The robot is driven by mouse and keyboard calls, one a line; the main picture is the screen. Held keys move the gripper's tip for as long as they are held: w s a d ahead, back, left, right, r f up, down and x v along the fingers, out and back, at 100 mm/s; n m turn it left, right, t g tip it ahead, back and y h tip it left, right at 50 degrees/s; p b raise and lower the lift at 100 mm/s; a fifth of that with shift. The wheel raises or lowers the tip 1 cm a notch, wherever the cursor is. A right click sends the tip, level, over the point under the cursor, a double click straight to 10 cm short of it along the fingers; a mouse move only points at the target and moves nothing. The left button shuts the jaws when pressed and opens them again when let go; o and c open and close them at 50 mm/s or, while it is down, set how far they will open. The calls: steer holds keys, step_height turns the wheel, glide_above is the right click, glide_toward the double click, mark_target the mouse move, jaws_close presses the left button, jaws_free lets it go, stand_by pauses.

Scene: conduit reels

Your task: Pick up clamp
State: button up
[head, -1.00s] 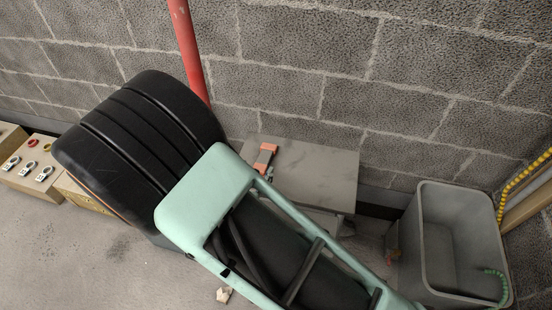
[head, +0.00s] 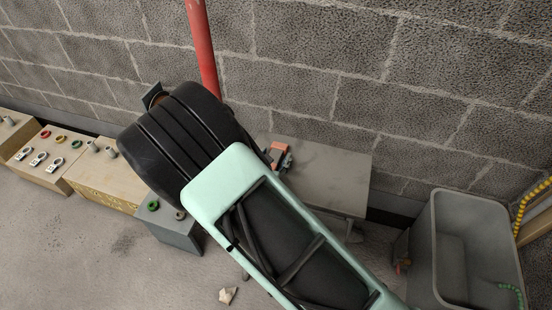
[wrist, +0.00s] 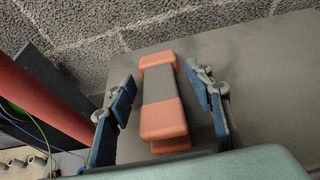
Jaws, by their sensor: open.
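The clamp (wrist: 158,92), orange at both ends with a dark grey middle, lies on a grey tabletop (wrist: 265,75) in the wrist view. My gripper (wrist: 166,90) is open, with one blue-padded finger on each side of the clamp and a visible gap on both sides. I cannot tell how far above the table the fingertips are. In the head view the clamp (head: 279,148) is partly hidden behind my arm, at the left end of the small grey table (head: 335,170). A fingertip of my gripper shows just beside it.
A red pipe (head: 202,45) runs up the block wall behind the table's left side. A grey bin (head: 437,245) stands at the right. Wooden boxes (head: 100,185) with rings and fittings stand at the left, near a grey block (head: 172,232). A pale scrap (head: 228,296) lies on the floor.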

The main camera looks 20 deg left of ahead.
steer(key=c, duration=1.3)
steer(key=shift+r, duration=0.15)
